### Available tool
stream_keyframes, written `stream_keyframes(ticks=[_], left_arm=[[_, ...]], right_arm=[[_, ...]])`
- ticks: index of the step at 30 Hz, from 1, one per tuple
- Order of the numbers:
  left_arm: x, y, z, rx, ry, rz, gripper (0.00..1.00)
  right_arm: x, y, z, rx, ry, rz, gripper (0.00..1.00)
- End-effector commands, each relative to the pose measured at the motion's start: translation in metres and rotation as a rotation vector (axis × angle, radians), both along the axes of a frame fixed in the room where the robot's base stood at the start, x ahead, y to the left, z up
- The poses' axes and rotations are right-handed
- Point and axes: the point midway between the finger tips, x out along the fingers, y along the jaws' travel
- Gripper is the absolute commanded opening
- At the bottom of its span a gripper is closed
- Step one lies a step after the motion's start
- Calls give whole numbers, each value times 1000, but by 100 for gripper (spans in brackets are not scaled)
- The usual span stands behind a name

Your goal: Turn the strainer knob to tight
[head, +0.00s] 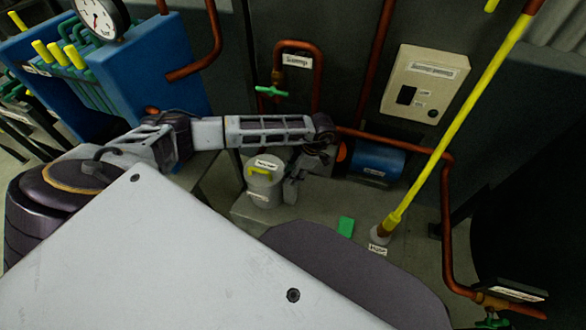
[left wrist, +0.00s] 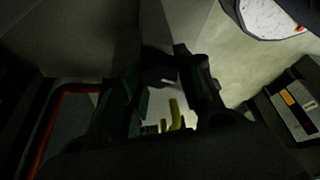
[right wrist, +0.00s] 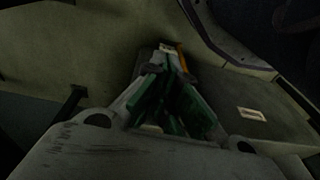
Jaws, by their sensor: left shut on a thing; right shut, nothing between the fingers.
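A pale grey canister (head: 264,187) with a labelled lid and a yellow bar handle (head: 259,171) stands on the grey base in the head view. The labels are too small to read surely. My left gripper (head: 292,188) comes down just right of the canister. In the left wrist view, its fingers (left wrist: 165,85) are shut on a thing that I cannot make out. Yellow and pale surfaces show through the gap between them. My right gripper (right wrist: 166,75) is shut and empty in its wrist view, with green on its fingers; the head view does not show it clearly.
A blue cylinder (head: 376,161) lies right of my left wrist, with copper pipes (head: 446,215) around it. A long yellow lever (head: 455,118) slants up at the right. A green block (head: 346,227) is in front. A green valve handle (head: 271,92) is on the back wall.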

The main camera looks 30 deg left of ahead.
Motion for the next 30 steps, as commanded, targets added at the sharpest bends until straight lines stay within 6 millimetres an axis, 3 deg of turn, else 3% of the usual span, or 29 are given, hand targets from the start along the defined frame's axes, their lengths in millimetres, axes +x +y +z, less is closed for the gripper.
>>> stream_keyframes(ticks=[12, 30], left_arm=[[-1, -1, 1, 1, -3, -395, 12], [-4, -1, 1, 0, -1, -938, 12]], right_arm=[[-10, 0, -3, 0, 17, 0, 0], [2, 0, 2, 1, -3, 1, 0]])
